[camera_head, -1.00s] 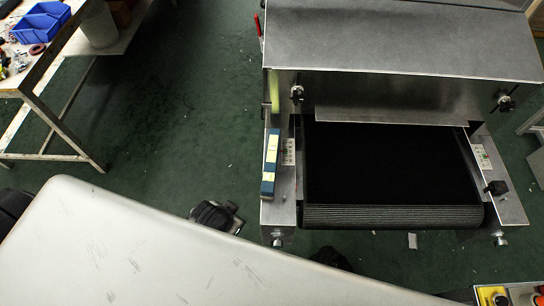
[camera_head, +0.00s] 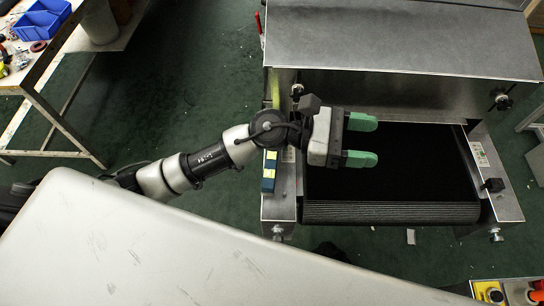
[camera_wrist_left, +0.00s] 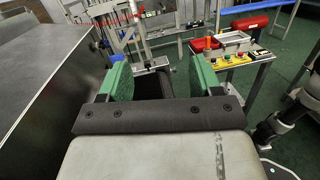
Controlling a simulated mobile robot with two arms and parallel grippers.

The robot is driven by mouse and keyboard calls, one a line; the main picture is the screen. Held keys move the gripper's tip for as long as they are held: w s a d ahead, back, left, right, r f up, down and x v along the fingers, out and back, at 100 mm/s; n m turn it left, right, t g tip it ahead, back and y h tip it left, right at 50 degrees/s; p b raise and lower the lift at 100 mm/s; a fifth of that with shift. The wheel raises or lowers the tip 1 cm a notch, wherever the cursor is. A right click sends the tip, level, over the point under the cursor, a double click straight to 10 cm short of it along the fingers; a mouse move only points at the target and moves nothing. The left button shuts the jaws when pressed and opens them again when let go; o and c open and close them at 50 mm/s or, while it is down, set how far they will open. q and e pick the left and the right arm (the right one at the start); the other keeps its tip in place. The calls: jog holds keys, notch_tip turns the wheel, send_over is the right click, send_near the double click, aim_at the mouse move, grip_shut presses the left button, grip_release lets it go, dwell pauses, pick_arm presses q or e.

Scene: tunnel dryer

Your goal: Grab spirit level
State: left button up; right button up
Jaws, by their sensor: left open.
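The spirit level (camera_head: 268,178) is a blue bar with pale yellow patches. It lies on the metal ledge at the left side of the dryer's belt, and my left arm partly covers it in the head view. My left gripper (camera_head: 374,140) is open and empty, its green fingers pointing right over the black belt, to the right of the level and apart from it. The wrist view also shows the two green fingers (camera_wrist_left: 160,75) spread, with nothing held between them. The level is not clear in the wrist view. My right gripper does not show.
The tunnel dryer's sloped metal hood (camera_head: 400,45) rises behind the black belt (camera_head: 420,180). A knob (camera_head: 493,185) stands on the right ledge. A workbench with a blue bin (camera_head: 42,20) is at upper left.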

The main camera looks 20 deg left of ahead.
pick_arm(q)
notch_tip(320, 180, down, 4)
jog(key=m+g+y, duration=0.3)
jog(key=m, duration=0.3)
jog(key=m+y+p, duration=0.1)
jog(key=m+y, duration=0.9)
jog(key=y, duration=0.6)
send_over(272, 155)
jog(key=shift+t, duration=0.3)
jog(key=f, duration=1.3)
jog(key=shift+w+f, duration=0.25)
jog(key=shift+f, duration=0.15)
jog(key=shift+s+f+p, duration=0.15)
jog(key=shift+f+p, duration=0.4)
notch_tip(272, 155, down, 4)
jog(key=shift+s+r+p, duration=0.15)
jog(key=shift+p, duration=0.5)
jog(key=shift+f, duration=0.35)
